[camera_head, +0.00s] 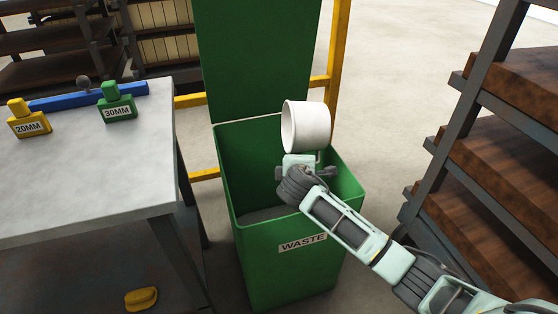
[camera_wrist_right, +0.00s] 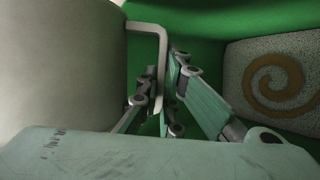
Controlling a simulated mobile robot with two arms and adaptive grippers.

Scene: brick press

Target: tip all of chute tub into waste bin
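The white chute tub (camera_head: 312,127) is tipped on its side above the green waste bin (camera_head: 287,262), its mouth facing left in the head view. Its inside is only partly visible, so I cannot tell whether anything is left in it. My right gripper (camera_head: 309,166) is below the tub, over the bin's opening. In the right wrist view the tub's wall (camera_wrist_right: 60,65) fills the left side, and my right gripper's fingers (camera_wrist_right: 162,88) close around its bent handle (camera_wrist_right: 149,27). Grey material (camera_head: 262,214) lies inside the bin. My left gripper is out of view.
The bin's lid (camera_head: 255,55) stands open behind. A grey table (camera_head: 85,170) is close on the left, with yellow (camera_head: 28,120) and green (camera_head: 117,103) labelled blocks. A yellow post (camera_head: 340,45) stands behind the bin, a brown-shelved rack (camera_head: 500,165) on the right. A speckled surface with a brown spiral (camera_wrist_right: 275,85) shows beyond the gripper.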

